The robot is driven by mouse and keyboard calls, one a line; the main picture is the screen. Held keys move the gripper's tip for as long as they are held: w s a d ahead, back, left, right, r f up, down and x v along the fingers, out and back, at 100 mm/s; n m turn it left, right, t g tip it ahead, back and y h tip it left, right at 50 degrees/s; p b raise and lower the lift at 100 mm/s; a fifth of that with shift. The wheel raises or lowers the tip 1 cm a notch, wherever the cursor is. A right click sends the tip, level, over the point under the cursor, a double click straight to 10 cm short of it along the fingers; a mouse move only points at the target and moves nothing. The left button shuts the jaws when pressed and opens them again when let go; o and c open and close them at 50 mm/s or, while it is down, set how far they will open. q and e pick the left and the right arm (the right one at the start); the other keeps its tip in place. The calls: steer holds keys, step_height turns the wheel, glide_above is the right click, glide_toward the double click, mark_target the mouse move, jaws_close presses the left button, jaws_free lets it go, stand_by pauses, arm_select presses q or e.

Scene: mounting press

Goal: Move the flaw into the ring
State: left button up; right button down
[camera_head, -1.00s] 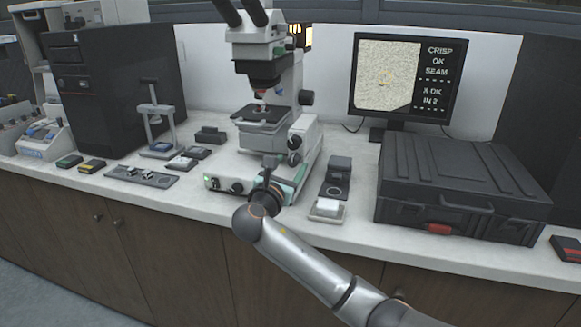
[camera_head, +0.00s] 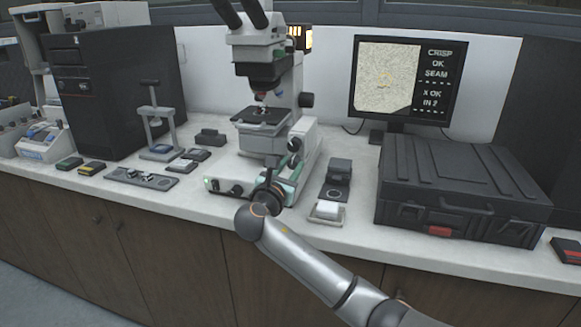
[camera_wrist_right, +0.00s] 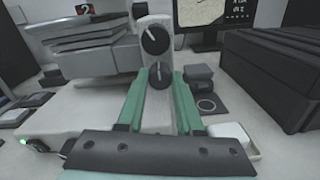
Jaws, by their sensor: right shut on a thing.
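The monitor (camera_head: 402,82) shows a grainy live picture (camera_head: 386,78) with a faint yellowish mark near its middle; I cannot clearly separate flaw from ring. Its text (camera_head: 437,75) reads CRISP OK, SEAM, X OK, IN 2. The microscope (camera_head: 268,95) stands left of it. In the right wrist view, my right gripper (camera_wrist_right: 160,76) has its green fingers on both sides of the lower dark knob (camera_wrist_right: 162,77) on the microscope's side, shut on it. The upper knob (camera_wrist_right: 155,40) is free above it. In the head view my arm partly hides the gripper (camera_head: 283,178). My left gripper is out of view.
A black case (camera_head: 455,190) stands at the right. A small dark block (camera_head: 340,168) and a white tray (camera_head: 327,212) lie right of the microscope. A small stand (camera_head: 157,130), a tool tray (camera_head: 142,178) and a dark cabinet (camera_head: 115,95) are at the left.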

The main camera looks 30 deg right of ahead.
steer(key=shift+r+m+p, duration=0.1)
steer(key=shift+m+p, duration=0.4)
steer(key=shift+p, duration=0.2)
steer(key=shift+m+p, duration=0.35)
steer(key=shift+m, duration=0.85)
steer(key=shift+f+m, duration=0.2)
steer(key=shift+m, duration=0.1)
steer(key=c, duration=0.6)
jaws_free()
steer(key=shift+o, duration=0.2)
